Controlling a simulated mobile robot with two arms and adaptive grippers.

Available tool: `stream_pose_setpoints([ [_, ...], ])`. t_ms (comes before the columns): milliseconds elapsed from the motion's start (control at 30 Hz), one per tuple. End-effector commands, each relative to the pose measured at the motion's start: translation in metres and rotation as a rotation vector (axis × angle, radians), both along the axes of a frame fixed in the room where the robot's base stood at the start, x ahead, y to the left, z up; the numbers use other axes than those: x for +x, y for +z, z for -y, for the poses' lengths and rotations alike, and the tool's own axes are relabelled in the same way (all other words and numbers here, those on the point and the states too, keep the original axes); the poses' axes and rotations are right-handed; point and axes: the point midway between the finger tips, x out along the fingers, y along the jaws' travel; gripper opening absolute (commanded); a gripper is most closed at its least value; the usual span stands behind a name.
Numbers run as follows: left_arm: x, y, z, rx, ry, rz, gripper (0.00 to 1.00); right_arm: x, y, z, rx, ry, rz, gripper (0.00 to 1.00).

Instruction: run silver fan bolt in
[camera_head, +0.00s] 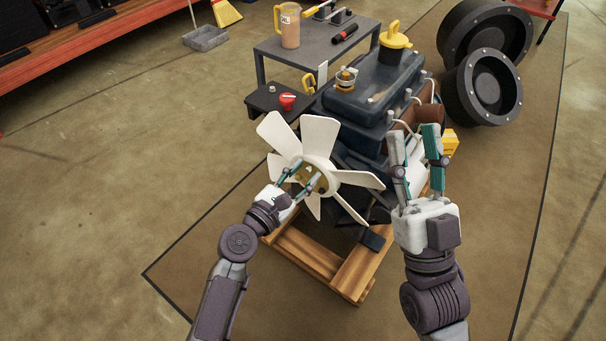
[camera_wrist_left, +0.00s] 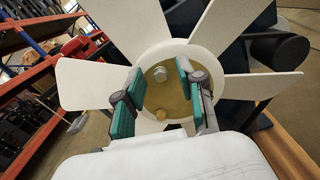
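The white fan (camera_head: 318,135) stands at the front of the dark blue engine (camera_head: 375,85). In the left wrist view, its brass-coloured hub plate (camera_wrist_left: 177,103) carries a silver bolt head (camera_wrist_left: 160,73) at the top and a brass-coloured bolt (camera_wrist_left: 160,114) lower down. My left gripper (camera_head: 298,178) is at the hub, open. In the left wrist view its teal fingers (camera_wrist_left: 160,85) stand either side of the silver bolt, apart from it. One finger hides part of the plate. My right gripper (camera_head: 415,145) is open and empty, right of the fan beside the engine.
The engine rests on a wooden pallet (camera_head: 310,255). A grey cart (camera_head: 300,42) behind holds a tan jug (camera_head: 290,25); a red knob (camera_head: 287,101) sits on a lower shelf.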

Motion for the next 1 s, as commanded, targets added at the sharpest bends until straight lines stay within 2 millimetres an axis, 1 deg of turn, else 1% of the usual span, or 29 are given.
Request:
stream_pose_setpoints([
  [200, 0.0002, 0.0001, 0.0002, 0.000, 0.000, 0.000, 0.39, -0.0002, 0.0004, 0.0000, 0.001, 0.000, 0.002, 0.39],
  [267, 0.0001, 0.0001, 0.0001, 0.000, 0.000, 0.000, 0.30, -0.0002, 0.0003, -0.0001, 0.001, 0.000, 0.002, 0.39],
  [433, 0.0001, 0.0001, 0.0001, 0.001, 0.000, 0.001, 0.02, -0.0001, 0.0002, 0.0000, 0.000, 0.000, 0.001, 0.39],
  [467, 0.0000, 0.0001, 0.0000, 0.001, 0.000, 0.001, 0.00, 0.0000, 0.0003, 0.0000, 0.000, 0.000, 0.001, 0.39],
  [767, -0.0001, 0.0000, -0.0001, 0.009, 0.000, 0.006, 0.00, 0.0001, 0.0002, 0.0001, 0.000, 0.000, 0.001, 0.39],
  [1000, -0.0004, 0.0000, 0.0005, 0.080, -0.002, 0.057, 0.00, 0.0014, -0.0003, -0.0002, -0.002, -0.001, -0.008, 0.39],
])
